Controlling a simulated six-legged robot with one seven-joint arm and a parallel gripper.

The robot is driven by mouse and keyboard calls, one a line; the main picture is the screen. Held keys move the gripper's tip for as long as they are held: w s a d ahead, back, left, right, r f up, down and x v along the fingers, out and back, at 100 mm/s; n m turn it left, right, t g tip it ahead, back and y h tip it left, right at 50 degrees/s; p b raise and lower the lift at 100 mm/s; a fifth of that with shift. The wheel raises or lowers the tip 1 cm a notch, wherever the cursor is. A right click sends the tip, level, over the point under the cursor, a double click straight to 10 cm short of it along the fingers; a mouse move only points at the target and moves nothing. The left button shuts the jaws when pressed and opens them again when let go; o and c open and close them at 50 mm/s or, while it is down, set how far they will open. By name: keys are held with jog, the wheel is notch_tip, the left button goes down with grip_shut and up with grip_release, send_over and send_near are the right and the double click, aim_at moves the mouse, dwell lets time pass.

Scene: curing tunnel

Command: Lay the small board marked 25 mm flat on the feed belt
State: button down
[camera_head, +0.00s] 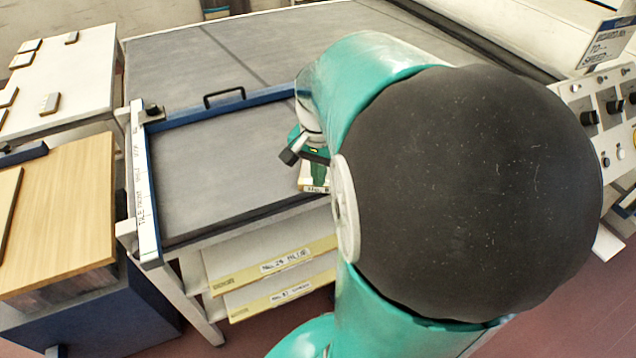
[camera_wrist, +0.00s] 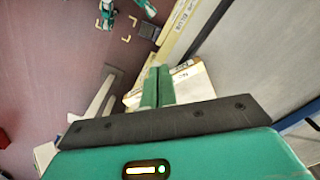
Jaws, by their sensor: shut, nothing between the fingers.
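The feed belt looks to be the grey surface (camera_head: 235,155) in the middle of the head view, with a blue frame (camera_head: 200,113) around its near part. It also shows at the right of the wrist view (camera_wrist: 245,55). My gripper (camera_head: 312,176) is by the belt's near right part, partly behind my arm. In the wrist view its two green fingers (camera_wrist: 157,86) are shut together and empty, with a pale labelled piece (camera_wrist: 190,82) beyond them. I cannot make out a board marked 25 mm. Several small tan pieces, such as one at the front (camera_head: 50,103), lie on the white table (camera_head: 75,75).
A wooden-topped cabinet (camera_head: 65,215) stands at the left. Labelled shelves (camera_head: 270,267) sit below the belt's front edge. A control panel (camera_head: 605,115) with knobs is at the right. My arm hides much of the right side.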

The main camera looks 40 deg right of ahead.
jog(key=w+d+f, duration=0.2)
jog(key=d+f, duration=0.2)
jog(key=f, duration=0.6)
jog(key=shift+d, duration=0.1)
jog(key=shift+w+d, duration=0.25)
jog(key=shift+d, duration=0.25)
jog(key=shift+w+d, duration=0.2)
jog(key=shift+d, duration=0.25)
jog(key=shift+a, duration=0.15)
